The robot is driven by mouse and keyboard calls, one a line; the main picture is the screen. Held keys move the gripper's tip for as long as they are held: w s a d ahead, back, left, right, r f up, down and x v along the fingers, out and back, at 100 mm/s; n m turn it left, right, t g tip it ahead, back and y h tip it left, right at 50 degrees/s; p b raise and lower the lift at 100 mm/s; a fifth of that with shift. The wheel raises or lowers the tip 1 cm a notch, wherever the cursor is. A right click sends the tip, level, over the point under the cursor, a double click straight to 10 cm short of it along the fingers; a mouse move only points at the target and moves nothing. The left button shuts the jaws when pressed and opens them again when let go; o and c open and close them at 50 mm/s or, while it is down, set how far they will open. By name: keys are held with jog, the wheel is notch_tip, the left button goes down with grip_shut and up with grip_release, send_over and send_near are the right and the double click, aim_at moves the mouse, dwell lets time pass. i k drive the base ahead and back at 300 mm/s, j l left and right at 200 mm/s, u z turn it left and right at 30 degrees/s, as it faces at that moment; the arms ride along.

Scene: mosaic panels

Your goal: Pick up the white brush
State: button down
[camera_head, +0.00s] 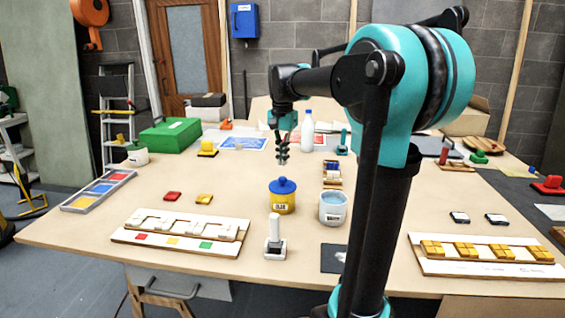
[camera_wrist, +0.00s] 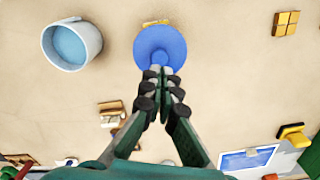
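In the head view, an upright white handle on a pale block base (camera_head: 274,238), which looks like the white brush, stands at the table's front middle. I cannot make out bristles. My gripper (camera_head: 282,160) hangs pointing down above the table, farther back than the brush and well above it. In the wrist view, the tips of my gripper (camera_wrist: 160,70) meet, with nothing visible between them. They overlap the blue lid in the picture. I cannot pick out the white brush in the wrist view.
A yellow pot with a blue lid (camera_head: 283,196) and a pale bucket (camera_head: 333,208) stand just behind the brush. A long tile panel (camera_head: 180,235) lies left of it, and a dark mat (camera_head: 333,258) right. Bare tabletop lies around the brush base.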

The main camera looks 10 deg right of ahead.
aim_at(274, 242)
jog(key=k, duration=1)
